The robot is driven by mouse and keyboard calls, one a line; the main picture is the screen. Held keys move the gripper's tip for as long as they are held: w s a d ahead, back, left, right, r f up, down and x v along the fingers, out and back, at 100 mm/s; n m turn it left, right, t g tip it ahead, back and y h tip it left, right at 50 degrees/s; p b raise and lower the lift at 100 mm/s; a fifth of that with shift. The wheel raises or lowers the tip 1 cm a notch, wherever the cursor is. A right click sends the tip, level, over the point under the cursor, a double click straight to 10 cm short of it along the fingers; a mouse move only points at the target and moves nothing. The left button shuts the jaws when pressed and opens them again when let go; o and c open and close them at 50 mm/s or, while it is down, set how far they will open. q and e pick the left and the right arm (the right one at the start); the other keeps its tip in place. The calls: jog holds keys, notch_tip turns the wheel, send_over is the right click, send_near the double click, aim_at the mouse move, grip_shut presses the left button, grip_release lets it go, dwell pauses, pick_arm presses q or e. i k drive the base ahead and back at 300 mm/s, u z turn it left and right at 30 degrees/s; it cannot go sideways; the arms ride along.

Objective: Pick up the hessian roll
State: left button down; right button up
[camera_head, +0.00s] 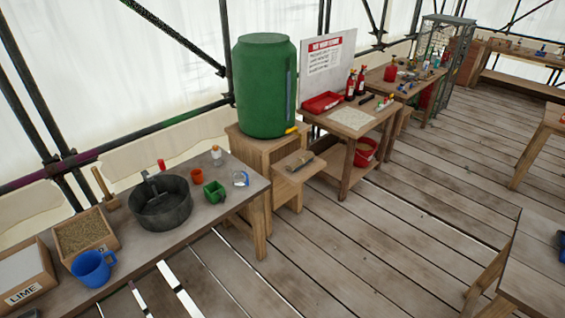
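I cannot make out a hessian roll for certain in the head view. A small brownish object (299,163) lies on the low wooden stand in front of the green barrel; it is too small to identify. A flat beige piece (350,118) lies on the table with the red tray. Neither of my grippers shows.
The left bench (120,275) holds a grey tub (161,201), a blue jug (93,268), a lime box (25,275) and small cups. A green barrel (264,85) stands behind it. Plank floor (400,230) is open between the benches. Another table (535,262) stands at right.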

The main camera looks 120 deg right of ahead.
aim_at(305, 159)
jog(key=z, duration=4.8)
jog(key=i, duration=4)
jog(key=u, duration=3.2)
